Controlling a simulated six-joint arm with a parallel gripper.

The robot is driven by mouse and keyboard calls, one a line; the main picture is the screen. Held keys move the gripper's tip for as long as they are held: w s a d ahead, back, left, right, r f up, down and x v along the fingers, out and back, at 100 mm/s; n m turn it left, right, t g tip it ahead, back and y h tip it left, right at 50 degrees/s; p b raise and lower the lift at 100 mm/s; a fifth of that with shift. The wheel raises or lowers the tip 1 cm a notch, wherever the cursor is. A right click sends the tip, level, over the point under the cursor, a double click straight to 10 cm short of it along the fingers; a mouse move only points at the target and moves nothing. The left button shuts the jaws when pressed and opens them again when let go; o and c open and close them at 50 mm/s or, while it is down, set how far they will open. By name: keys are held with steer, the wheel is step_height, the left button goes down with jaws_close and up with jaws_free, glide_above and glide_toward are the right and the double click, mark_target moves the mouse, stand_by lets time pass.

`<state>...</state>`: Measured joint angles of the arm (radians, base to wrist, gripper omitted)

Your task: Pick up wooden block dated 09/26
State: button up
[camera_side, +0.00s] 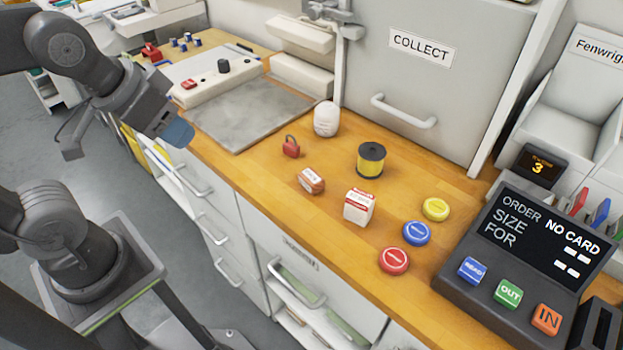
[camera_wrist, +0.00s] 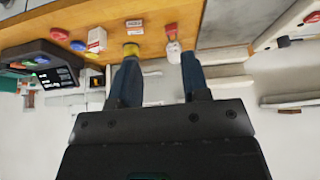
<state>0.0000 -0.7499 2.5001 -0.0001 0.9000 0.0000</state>
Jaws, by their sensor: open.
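A small brown-orange block (camera_side: 311,181) with a white label lies near the front edge of the wooden counter, and is the likely wooden block. Its date is too small to read. It also shows in the wrist view (camera_wrist: 133,25), beyond my fingertips. A white box with a red-marked label (camera_side: 359,207) stands to its right; its print is also unreadable. My gripper (camera_side: 177,132) is open, above the counter's left front edge, left of the block and apart from it. In the wrist view both blue fingers (camera_wrist: 158,62) are spread with nothing held between them.
Close to the block are a red padlock (camera_side: 291,148), a white rounded object (camera_side: 326,118) and a yellow spool (camera_side: 371,161). Yellow, blue and red discs (camera_side: 394,260) lie to the right, before a dark order console (camera_side: 520,245). A grey plate (camera_side: 240,112) lies bare at left.

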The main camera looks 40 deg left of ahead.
steer(key=o, duration=0.4)
steer(key=shift+o, duration=0.2)
steer(key=n+g, duration=0.6)
steer(key=n, duration=1)
glide_above(311, 176)
step_height(311, 176, down, 6)
steer(key=f, duration=0.8)
steer(key=shift+w+a+f, duration=0.15)
steer(key=shift+w, duration=0.2)
steer(key=shift+s+f, duration=0.15)
steer(key=shift+f, duration=1.2)
steer(key=shift+s+f, duration=0.15)
steer(key=shift+f, duration=1.15)
